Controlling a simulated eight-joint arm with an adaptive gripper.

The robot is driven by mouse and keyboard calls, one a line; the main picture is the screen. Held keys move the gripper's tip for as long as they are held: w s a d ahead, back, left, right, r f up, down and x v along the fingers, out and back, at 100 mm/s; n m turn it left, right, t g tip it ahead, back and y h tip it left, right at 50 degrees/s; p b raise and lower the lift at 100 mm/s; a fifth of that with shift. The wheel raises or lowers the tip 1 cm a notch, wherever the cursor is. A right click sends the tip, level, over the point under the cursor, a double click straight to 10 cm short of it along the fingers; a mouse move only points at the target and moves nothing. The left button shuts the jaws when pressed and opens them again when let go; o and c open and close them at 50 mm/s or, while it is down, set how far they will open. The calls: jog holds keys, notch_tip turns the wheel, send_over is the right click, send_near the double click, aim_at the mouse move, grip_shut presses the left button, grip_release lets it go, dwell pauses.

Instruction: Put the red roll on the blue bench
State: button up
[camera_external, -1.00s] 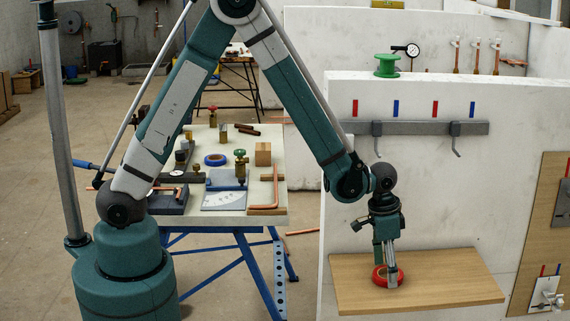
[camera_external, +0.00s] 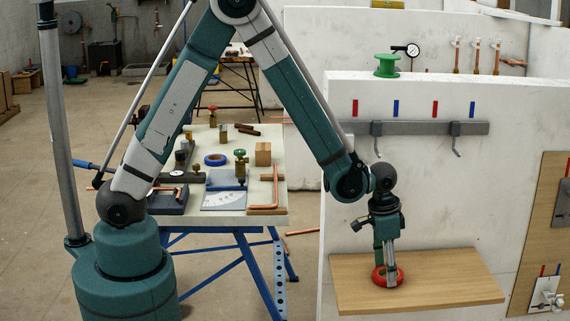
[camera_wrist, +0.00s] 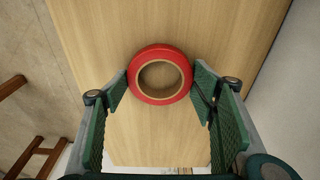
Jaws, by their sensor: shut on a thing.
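The red roll (camera_external: 378,279), a ring of tape with a tan inner core, is at the wooden shelf (camera_external: 450,283) on the white wall. In the wrist view the red roll (camera_wrist: 160,50) sits between the fingertips of my gripper (camera_wrist: 160,90), which touch its left and right sides. My gripper (camera_external: 387,270) points down over the shelf and is shut on the roll. I cannot tell whether the roll still touches the shelf. The blue bench (camera_external: 240,230), with blue legs and a pale top, stands to the left, behind my arm.
The bench top carries a blue roll (camera_external: 215,160), a wooden block (camera_external: 263,154), a bent copper pipe (camera_external: 275,188) and several valves and tools. The white wall (camera_external: 430,180) rises behind the shelf, with a grey hook rail (camera_external: 420,128) above it.

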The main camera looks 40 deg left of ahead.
jog(key=shift+r, duration=0.1)
jog(key=shift+s+d+r, duration=0.1)
jog(key=shift+r, duration=0.6)
notch_tip(320, 180, up, 6)
jog(key=p, duration=0.1)
jog(key=s+d, duration=1.4)
jog(key=shift+f, duration=0.3)
jog(key=shift+w, duration=0.1)
